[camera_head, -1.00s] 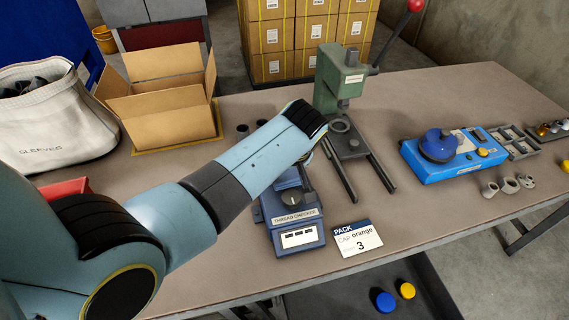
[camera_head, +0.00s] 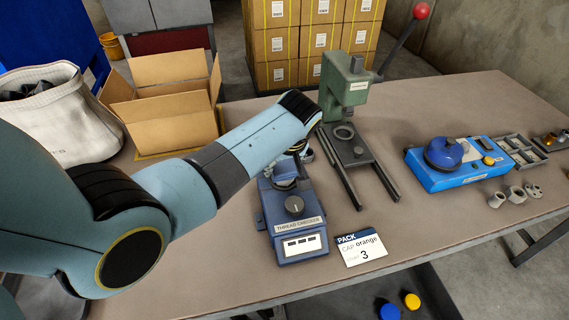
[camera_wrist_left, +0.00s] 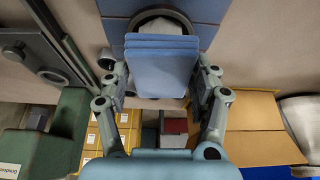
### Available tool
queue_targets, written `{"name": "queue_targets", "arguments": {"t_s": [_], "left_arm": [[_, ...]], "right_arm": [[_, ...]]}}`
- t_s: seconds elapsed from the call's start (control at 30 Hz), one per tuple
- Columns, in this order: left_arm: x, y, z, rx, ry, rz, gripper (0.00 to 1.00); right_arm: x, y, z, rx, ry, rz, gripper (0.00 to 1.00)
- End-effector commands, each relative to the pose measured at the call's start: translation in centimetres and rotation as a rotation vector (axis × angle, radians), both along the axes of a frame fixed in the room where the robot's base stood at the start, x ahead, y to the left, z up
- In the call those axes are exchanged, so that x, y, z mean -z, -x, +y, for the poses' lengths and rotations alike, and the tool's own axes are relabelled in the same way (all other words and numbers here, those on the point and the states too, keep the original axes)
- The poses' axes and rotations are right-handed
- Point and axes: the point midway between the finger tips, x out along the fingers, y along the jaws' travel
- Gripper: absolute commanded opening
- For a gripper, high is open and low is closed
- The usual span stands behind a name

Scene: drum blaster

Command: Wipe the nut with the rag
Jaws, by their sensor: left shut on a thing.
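My left gripper (camera_wrist_left: 161,85) is shut on a folded blue rag (camera_wrist_left: 161,62), which hangs between its two fingers in the left wrist view. In the head view my left wrist hides this gripper and rag above the back of the blue thread checker (camera_head: 293,222). Behind the rag in the wrist view, a pale round part shows only at its edge; I cannot tell whether it is a nut. Several grey nuts (camera_head: 515,193) lie on the table at the right. My right gripper is not in view.
A green press (camera_head: 345,95) with a red-knobbed lever stands just right of my wrist. An open cardboard box (camera_head: 165,120) and a white sack (camera_head: 60,125) are at the left. A blue machine (camera_head: 440,165) and a white PACK card (camera_head: 361,250) are on the table.

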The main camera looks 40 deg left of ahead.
Motion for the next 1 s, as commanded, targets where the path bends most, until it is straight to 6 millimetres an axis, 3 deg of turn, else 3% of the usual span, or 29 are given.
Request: {"name": "queue_targets", "arguments": {"t_s": [0.73,1.0], "left_arm": [[-0.1,2.6,-3.4,0.001,0.001,0.001,0.37],[0.0,2.7,-3.6,0.000,0.000,0.000,0.37]], "right_arm": [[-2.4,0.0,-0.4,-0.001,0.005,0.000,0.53],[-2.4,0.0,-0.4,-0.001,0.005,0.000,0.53]]}}
